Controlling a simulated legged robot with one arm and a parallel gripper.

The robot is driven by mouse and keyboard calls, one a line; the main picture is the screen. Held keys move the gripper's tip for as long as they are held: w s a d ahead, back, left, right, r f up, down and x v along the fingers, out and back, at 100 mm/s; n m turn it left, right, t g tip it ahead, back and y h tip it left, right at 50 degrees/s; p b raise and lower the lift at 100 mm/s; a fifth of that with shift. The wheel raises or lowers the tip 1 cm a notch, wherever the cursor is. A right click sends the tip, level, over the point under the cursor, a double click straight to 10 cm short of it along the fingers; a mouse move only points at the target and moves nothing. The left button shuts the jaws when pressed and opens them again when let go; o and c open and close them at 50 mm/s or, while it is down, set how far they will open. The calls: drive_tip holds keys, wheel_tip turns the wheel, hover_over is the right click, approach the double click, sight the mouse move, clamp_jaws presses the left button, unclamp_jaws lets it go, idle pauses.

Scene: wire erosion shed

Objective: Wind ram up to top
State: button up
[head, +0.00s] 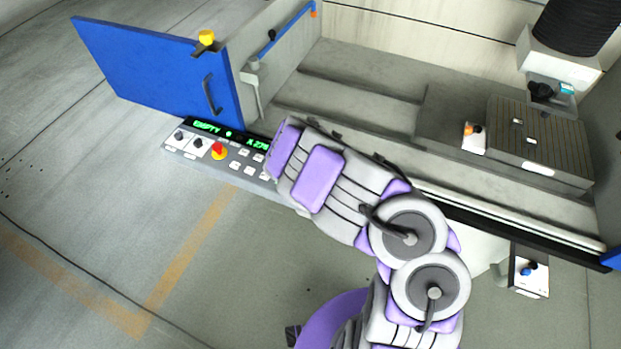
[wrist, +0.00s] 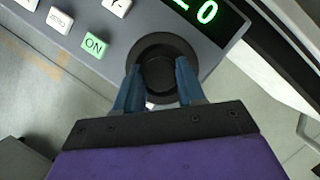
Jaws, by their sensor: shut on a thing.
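My gripper (wrist: 157,80) has its two blue fingers shut on a round black knob (wrist: 159,66), one on either side, at the right end of a control panel (head: 228,160). The panel also shows in the wrist view (wrist: 130,45). My arm hides the gripper and knob in the head view. Green characters light the panel's display (head: 215,127); the wrist view shows a "0" at its end (wrist: 207,12). The ram appears to be the black bellows (head: 575,25) with a white head (head: 558,65) at the upper right, above the work table (head: 570,150).
A blue door (head: 160,65) stands open at the left. The panel carries a red button (head: 219,151), dark knobs and white keys; a green ON key (wrist: 95,44) lies left of my fingers. A small box (head: 529,277) hangs at lower right. The left floor is clear.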

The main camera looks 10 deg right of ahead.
drive_tip(key=shift+w+r, duration=0.1)
idle(0.3)
drive_tip(key=o, duration=1)
drive_tip(key=shift+o, duration=0.2)
drive_tip(key=a+p+v, duration=0.1)
drive_tip(key=v, duration=1.6)
drive_tip(key=shift+d+p, duration=0.4)
drive_tip(key=shift+d, duration=0.1)
